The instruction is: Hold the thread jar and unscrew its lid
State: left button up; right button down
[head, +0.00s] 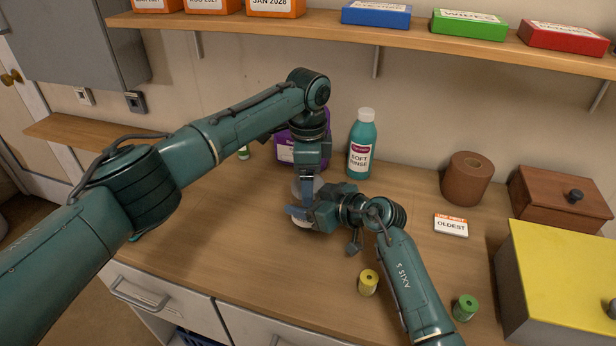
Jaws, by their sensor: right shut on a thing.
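The thread jar (294,212) stands on the wooden counter, a pale, rounded shape mostly hidden behind my grippers. My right gripper (303,213) comes in from the right, low down, and is shut on the jar's body. My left gripper (307,190) points straight down over the top of the jar, where the lid would be. The lid itself is hidden, and I cannot tell whether the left fingers are open or closed around it.
A yellow spool (368,282) and a green spool (465,308) stand at the front right. Behind are a teal bottle (362,145) and a purple container (286,153). A label card (451,225), brown roll (467,180), wooden box (560,200) and yellow-topped box (565,265) fill the right. Front-left counter is clear.

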pick_arm(q)
notch_tip(320, 180, up, 4)
jog(key=shift+d+r, duration=0.1)
jog(key=shift+r, duration=0.15)
notch_tip(320, 180, up, 2)
jog(key=shift+r+m, duration=0.25)
jog(key=shift+m, duration=0.85)
jog(key=shift+r+m, duration=0.3)
jog(key=shift+m, duration=0.1)
notch_tip(320, 180, down, 8)
jog(key=shift+r, duration=0.15)
jog(key=shift+c, duration=0.2)
